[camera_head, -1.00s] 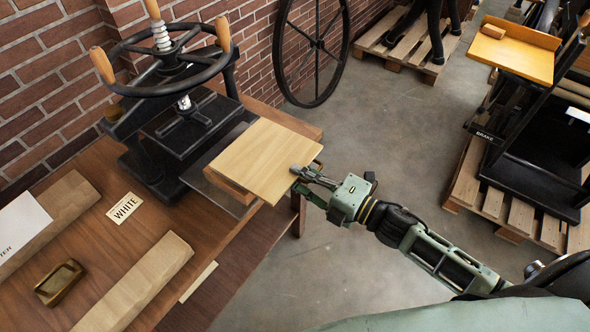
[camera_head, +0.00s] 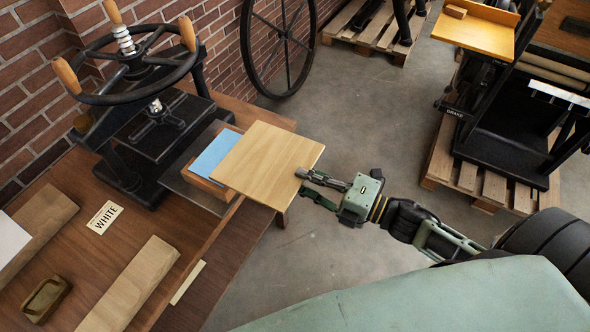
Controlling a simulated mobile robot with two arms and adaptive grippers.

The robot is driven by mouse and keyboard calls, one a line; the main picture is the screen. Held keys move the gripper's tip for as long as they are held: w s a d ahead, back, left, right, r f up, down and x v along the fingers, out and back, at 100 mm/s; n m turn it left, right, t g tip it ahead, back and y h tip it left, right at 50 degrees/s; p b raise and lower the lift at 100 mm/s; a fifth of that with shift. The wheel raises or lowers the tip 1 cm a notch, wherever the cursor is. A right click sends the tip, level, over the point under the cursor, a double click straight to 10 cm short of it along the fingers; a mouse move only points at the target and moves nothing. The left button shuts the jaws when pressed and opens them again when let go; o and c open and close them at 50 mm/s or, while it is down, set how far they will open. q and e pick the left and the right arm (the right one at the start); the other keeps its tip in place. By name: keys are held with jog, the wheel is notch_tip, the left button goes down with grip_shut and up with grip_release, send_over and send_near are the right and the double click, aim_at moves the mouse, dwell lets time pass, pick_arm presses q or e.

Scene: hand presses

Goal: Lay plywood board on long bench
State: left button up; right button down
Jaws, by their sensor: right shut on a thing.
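The plywood board (camera_head: 266,163) is a pale square sheet in the middle of the head view. My right gripper (camera_head: 306,179) is shut on its right edge. The board is held over the right edge of the brown bench (camera_head: 72,183) and partly overhangs the floor. Its left corner is close to a blue sheet (camera_head: 214,152) on a wooden block beside the press; I cannot tell whether they touch. My left gripper is not in view.
A black hand press (camera_head: 150,125) with a large handwheel stands on the bench. A pallet with another machine (camera_head: 510,140) stands at right. Grey floor lies between.

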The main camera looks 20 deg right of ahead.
jog(key=p+v, duration=0.1)
jog(key=v, duration=0.8)
jog(key=shift+s+d+p, duration=0.25)
jog(key=shift+s+p, duration=0.05)
jog(key=shift+s, duration=0.05)
